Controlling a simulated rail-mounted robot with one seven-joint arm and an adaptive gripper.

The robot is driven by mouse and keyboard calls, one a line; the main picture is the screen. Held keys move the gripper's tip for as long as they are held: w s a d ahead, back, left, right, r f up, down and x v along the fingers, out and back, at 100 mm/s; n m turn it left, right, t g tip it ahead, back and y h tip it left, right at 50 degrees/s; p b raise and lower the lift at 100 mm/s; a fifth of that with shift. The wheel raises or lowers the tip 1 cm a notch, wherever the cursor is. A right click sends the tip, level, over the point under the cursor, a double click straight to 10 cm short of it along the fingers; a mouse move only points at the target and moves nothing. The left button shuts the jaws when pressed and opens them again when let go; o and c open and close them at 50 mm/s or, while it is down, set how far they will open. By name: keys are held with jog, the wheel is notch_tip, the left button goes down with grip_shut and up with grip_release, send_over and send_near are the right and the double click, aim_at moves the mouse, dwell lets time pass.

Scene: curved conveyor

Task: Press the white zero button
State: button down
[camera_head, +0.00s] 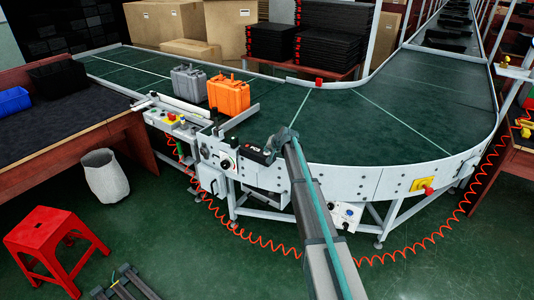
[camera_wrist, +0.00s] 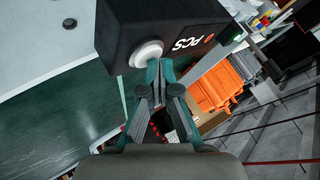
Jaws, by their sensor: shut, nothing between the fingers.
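The white round button (camera_wrist: 146,53) sits on the end face of a black box (camera_wrist: 175,22) marked "PCS" in the wrist view. My gripper (camera_wrist: 159,70) is shut and empty, with its green fingertips close together just below and right of the button. The tips overlap the button's lower edge in the picture; I cannot tell if they touch it. In the head view, the black box (camera_head: 254,154) is on the conveyor's near side, and my gripper (camera_head: 284,138) is at its right end. The button is not clear there, and no zero marking can be read.
The curved green conveyor (camera_head: 400,105) lies behind my arm. An orange case (camera_head: 229,97) and a grey case (camera_head: 189,84) stand on it, left of my gripper. A control box with coloured buttons (camera_head: 172,120) is further left. A red coiled hose (camera_head: 400,257) hangs below.

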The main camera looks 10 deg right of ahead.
jog(key=shift+r, duration=0.75)
jog(key=shift+r, duration=0.1)
jog(key=shift+r+p, duration=0.75)
jog(key=shift+r, duration=1.65)
